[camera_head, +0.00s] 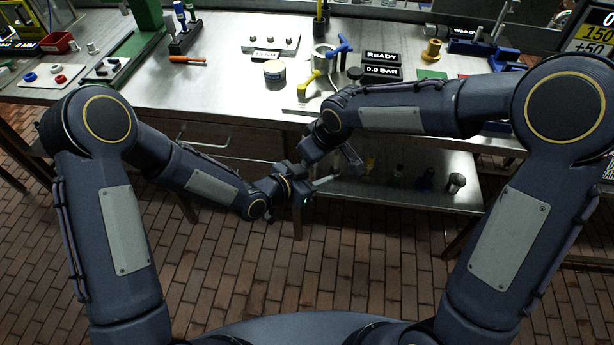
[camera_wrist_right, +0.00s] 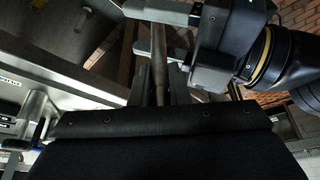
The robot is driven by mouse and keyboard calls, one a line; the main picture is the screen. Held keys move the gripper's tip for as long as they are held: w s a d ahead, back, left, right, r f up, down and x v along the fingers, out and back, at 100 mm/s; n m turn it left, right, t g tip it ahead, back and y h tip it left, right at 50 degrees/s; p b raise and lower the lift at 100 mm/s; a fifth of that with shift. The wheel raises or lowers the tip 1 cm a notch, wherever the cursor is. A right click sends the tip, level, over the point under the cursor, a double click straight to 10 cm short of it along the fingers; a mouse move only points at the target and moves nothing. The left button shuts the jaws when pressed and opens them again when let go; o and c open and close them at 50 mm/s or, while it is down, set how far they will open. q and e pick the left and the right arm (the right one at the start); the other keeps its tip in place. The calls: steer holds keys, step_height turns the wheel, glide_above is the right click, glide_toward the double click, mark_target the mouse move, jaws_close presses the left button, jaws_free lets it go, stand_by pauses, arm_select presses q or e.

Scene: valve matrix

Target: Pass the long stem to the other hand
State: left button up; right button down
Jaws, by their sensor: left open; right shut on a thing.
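The long stem (camera_wrist_right: 159,66) is a thin brownish rod in the right wrist view. My right gripper (camera_wrist_right: 160,88) is shut on it, with the dark fingers on either side. My left gripper (camera_wrist_right: 158,30) comes in from the right of that view, with its light grey fingers open and lying across the stem's far part. I cannot tell whether they touch the stem. In the head view my left gripper (camera_head: 322,183) is in front of the bench, close below my right gripper (camera_head: 348,158). I cannot make out the stem clearly there.
The steel workbench (camera_head: 225,85) stands behind the grippers. It carries a tin (camera_head: 274,73), a blue-handled valve (camera_head: 340,47), a yellow-handled part (camera_head: 308,84) and an orange-handled tool (camera_head: 187,60). A lower shelf (camera_head: 400,196) holds several small parts. Brick floor is clear in front.

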arm_select(q)
steer(key=shift+d, duration=0.1)
jaws_close()
arm_select(e)
steer(key=c, duration=1.5)
jaws_free()
steer(key=shift+c, duration=0.2)
steer(key=shift+o, duration=1.2)
arm_select(q)
steer(key=shift+w, duration=0.1)
